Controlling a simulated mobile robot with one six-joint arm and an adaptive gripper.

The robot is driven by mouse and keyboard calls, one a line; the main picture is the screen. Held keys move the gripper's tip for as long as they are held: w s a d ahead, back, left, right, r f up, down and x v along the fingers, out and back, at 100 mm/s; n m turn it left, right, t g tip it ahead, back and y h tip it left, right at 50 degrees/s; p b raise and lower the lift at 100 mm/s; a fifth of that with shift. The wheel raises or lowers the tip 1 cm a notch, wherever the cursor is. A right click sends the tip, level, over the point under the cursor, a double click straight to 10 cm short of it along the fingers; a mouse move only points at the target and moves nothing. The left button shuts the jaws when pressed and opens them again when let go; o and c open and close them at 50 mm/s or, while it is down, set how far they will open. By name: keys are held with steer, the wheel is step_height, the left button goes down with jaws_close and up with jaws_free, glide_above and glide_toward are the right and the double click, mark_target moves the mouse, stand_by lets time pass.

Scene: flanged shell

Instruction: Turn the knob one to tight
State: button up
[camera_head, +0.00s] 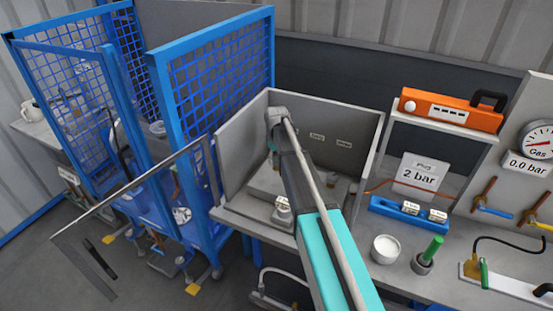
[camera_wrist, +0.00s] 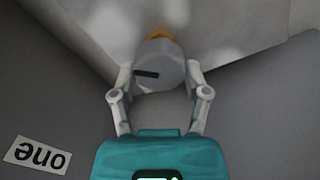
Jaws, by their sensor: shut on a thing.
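The knob (camera_wrist: 160,66) is a grey rounded piece with a dark slot-like mark on its face and a yellow-orange part behind it. In the wrist view it sits between the two fingers of my gripper (camera_wrist: 160,80), which is shut on its sides. A white label reading "one" (camera_wrist: 38,155) appears upside down at the lower left of that view. In the head view my arm reaches into a grey open-topped box, and I cannot make out the knob or the fingers there.
The grey box walls (camera_head: 240,150) stand close around my arm. Blue mesh fencing (camera_head: 215,90) stands to the left. On the right bench are an orange unit (camera_head: 450,107), a "2 bar" sign (camera_head: 416,175), a white cup (camera_head: 385,249) and a gas gauge (camera_head: 538,139).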

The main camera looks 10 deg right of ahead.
steer(key=shift+m, duration=0.4)
steer(key=m, duration=0.4)
steer(key=shift+d, duration=0.15)
steer(key=m, duration=0.5)
steer(key=shift+d, duration=0.1)
steer(key=o, duration=1.1)
steer(key=shift+o, duration=0.2)
steer(key=shift+n, duration=0.3)
